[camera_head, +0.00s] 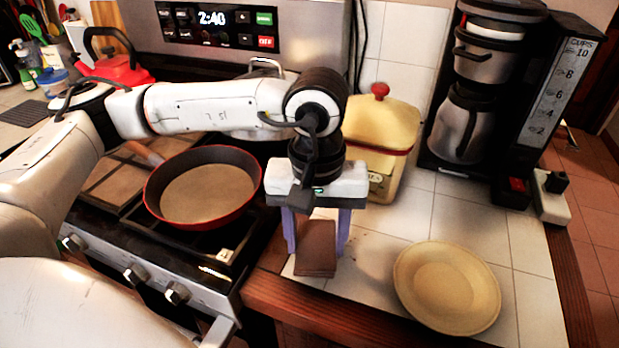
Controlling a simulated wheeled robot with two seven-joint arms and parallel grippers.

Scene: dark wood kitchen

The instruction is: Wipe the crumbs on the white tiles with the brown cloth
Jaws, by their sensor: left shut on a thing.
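My left gripper (317,236) points down over the near left part of the white tiles (464,217). Its two purple fingers are shut on the brown cloth (316,252), a small folded, flat piece held between them. The cloth is at or just above the tiles; I cannot tell if it touches. A few tiny dark crumbs (353,240) show on the tiles just right of the fingers. Any crumbs under or behind the cloth are hidden. My right gripper is not in view.
A yellow plate (447,287) lies on the tiles right of the cloth. A yellow tin with a red knob (380,140) stands behind the gripper. A coffee maker (470,120) is at the back right. A red pan (204,187) sits on the stove at left. The wooden counter edge (290,300) is in front.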

